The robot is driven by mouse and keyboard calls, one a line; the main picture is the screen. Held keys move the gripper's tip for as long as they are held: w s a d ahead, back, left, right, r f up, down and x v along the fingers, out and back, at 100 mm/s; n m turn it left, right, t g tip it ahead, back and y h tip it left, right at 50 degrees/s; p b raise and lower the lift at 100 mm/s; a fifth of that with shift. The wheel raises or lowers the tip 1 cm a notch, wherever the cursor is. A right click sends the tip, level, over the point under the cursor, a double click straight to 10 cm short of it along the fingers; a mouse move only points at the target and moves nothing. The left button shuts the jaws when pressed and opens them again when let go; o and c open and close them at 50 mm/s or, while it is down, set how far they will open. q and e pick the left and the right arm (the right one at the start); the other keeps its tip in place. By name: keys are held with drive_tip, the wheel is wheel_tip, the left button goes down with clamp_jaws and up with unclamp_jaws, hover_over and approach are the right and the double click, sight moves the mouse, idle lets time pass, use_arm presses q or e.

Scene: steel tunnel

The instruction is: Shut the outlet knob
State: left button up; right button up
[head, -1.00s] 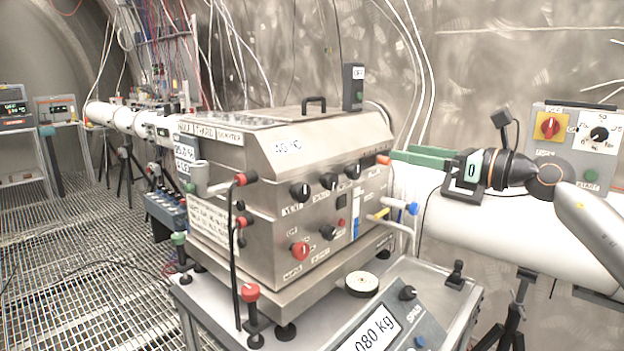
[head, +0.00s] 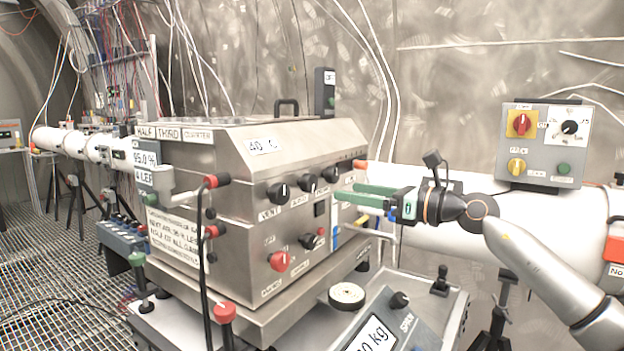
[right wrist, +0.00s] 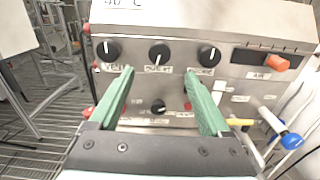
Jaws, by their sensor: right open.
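The outlet knob (head: 307,183) is the middle black knob of the upper row on the steel box (head: 190,160). In the right wrist view the outlet knob (right wrist: 159,53) has a label below it, and its white mark looks slanted. My right gripper (head: 354,194) has green fingers and is open and empty, to the right of the knob row in the head view. In the right wrist view its fingers (right wrist: 160,85) stand apart below the outlet knob, with the knob showing between and beyond their tips. No contact shows. My left gripper is not in view.
The vent knob (right wrist: 107,50) and another black knob (right wrist: 208,55) flank the outlet knob. Lower are a black knob (right wrist: 158,106) and a red knob (head: 279,261). Blue-ended (right wrist: 291,140) and orange-ended (right wrist: 277,63) fittings stick out at the right. A scale (head: 375,335) stands in front.

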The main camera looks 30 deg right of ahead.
sight(313, 184)
drive_tip(key=p+x, duration=0.1)
drive_tip(key=x, duration=0.1)
drive_tip(key=p+x, duration=0.2)
drive_tip(key=x, duration=0.1)
drive_tip(key=shift+w+a+r, duration=0.15)
drive_tip(key=shift+w+r, duration=0.1)
drive_tip(key=shift+r, duration=0.05)
drive_tip(key=p+x, duration=0.1)
drive_tip(key=x, duration=0.2)
drive_tip(key=shift+w+a+f, duration=0.15)
drive_tip(key=shift+w, duration=0.15)
drive_tip(key=shift+w+a, duration=0.2)
drive_tip(key=shift+w, duration=0.35)
drive_tip(key=shift+w+f, duration=0.1)
drive_tip(key=shift+f, duration=0.05)
clamp_jaws()
